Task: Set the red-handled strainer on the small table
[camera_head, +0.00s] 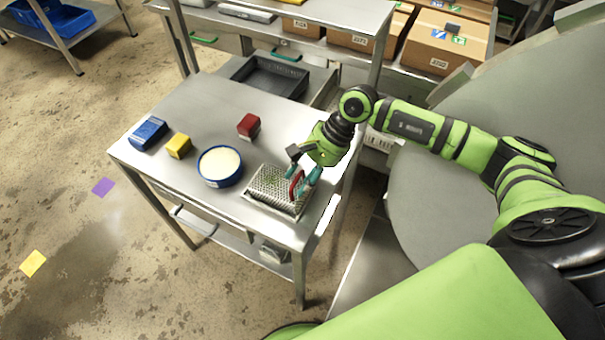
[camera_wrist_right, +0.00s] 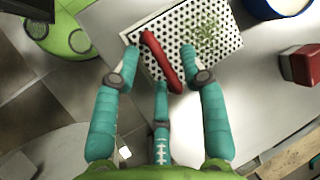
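The strainer (camera_head: 268,187) is a perforated metal box with a red handle (camera_head: 296,184) and a green patch on its top. It rests on the small steel table (camera_head: 213,103), near the front right corner. My right gripper (camera_head: 303,176) is low over its right end. In the right wrist view, the strainer (camera_wrist_right: 203,38) lies beyond the teal fingers, and the red handle (camera_wrist_right: 162,62) runs between them. My right gripper (camera_wrist_right: 161,66) is open, with its fingers apart around the handle. Whether any fingertip touches it is unclear. My left gripper is out of view.
A blue-rimmed bowl (camera_head: 220,166), a red block (camera_head: 248,126), a yellow block (camera_head: 179,146) and a blue box (camera_head: 148,133) stand on the table. A grey crate (camera_head: 262,78) sits behind. A large round metal door (camera_head: 520,125) is at right.

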